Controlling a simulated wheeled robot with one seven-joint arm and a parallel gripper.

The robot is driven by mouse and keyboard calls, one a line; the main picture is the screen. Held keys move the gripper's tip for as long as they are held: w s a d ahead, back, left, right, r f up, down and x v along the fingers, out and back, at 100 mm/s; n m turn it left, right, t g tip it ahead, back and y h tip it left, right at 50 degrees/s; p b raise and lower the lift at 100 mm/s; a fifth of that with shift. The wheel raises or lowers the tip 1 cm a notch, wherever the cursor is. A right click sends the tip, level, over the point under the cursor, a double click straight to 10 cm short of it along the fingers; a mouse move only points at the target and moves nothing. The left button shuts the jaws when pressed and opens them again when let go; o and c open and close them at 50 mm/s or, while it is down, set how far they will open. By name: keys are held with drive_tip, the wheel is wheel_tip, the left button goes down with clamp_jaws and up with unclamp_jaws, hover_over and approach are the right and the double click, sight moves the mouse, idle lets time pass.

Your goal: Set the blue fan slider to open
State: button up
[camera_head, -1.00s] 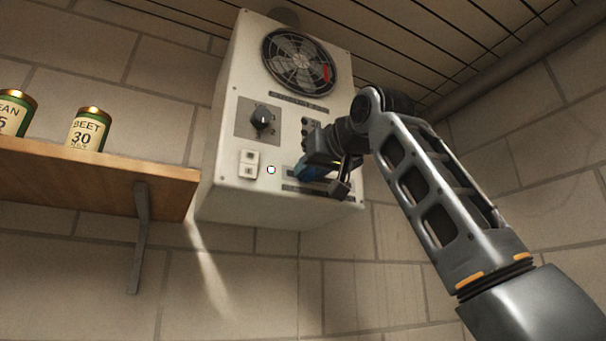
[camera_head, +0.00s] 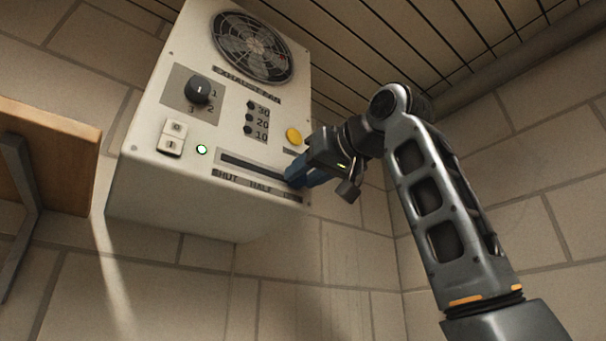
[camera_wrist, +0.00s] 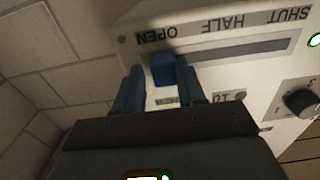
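The blue fan slider (camera_wrist: 163,68) sits at the OPEN end of its slot (camera_wrist: 240,54) in the wrist view, where the lettering appears upside down. My gripper (camera_wrist: 157,78) has its two blue fingers apart, one on each side of the slider. The right finger is close to the slider or touching it; a narrow gap shows on the left. In the head view my gripper (camera_head: 300,172) is at the right end of the slot (camera_head: 250,166) and hides the slider and most of the OPEN label.
The white fan box (camera_head: 160,192) also carries a dial (camera_head: 199,89), a rocker switch (camera_head: 171,138), a lit green lamp (camera_head: 202,149), several dark buttons and a yellow button (camera_head: 294,136). A wooden shelf (camera_head: 50,140) is at the left. Brick wall lies right of the box.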

drive_tip(key=shift+o, duration=1.3)
drive_tip(key=b+v, duration=0.2)
drive_tip(key=v, duration=0.5)
drive_tip(key=shift+s+d, duration=0.15)
drive_tip(key=shift+s, duration=0.15)
drive_tip(key=shift+f, duration=0.1)
